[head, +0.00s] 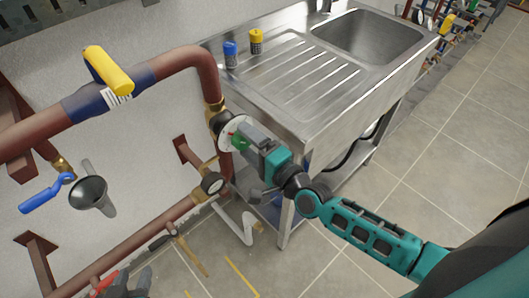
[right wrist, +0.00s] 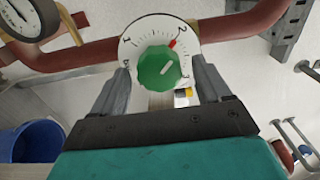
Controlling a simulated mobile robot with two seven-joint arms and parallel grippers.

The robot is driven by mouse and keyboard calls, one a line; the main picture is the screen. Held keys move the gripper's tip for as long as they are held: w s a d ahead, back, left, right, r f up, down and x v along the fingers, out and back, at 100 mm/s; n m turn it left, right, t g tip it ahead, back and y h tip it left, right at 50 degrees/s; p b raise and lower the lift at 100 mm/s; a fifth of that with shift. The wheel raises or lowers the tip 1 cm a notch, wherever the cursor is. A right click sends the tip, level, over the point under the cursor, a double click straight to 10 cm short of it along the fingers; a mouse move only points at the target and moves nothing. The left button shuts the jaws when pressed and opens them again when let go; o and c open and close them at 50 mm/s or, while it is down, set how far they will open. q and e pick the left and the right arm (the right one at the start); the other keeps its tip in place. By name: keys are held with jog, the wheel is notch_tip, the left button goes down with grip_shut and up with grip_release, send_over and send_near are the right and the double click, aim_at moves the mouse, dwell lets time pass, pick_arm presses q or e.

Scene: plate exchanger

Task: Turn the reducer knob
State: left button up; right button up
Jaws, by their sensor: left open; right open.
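The green reducer knob (right wrist: 158,67) sits on a round white dial (right wrist: 140,35) with numbers and a red mark. In the head view the knob (head: 238,142) is partly hidden by my right gripper (head: 243,135). In the right wrist view, my right gripper (right wrist: 160,76) is open, with one finger on each side of the knob. I cannot tell whether the fingers touch it.
A red-brown pipe (head: 185,62) with a yellow handle (head: 108,70) runs above left. A steel sink (head: 290,85) stands close right of my right gripper. A blue-handled valve (head: 45,195) is at left. Floor at right is clear.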

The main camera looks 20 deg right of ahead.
jog(key=v, duration=1.2)
jog(key=shift+s, duration=0.2)
jog(key=s+f+n+g+h, duration=0.2)
jog(key=f+n, duration=0.3)
jog(key=n, duration=0.3)
jog(key=s+f+n+g+h, duration=0.2)
jog(key=f+n+g, duration=0.2)
jog(key=f+n, duration=0.2)
jog(key=a+n, duration=0.1)
jog(key=n, duration=0.1)
jog(key=shift+n, duration=0.3)
jog(key=shift+c, duration=0.2)
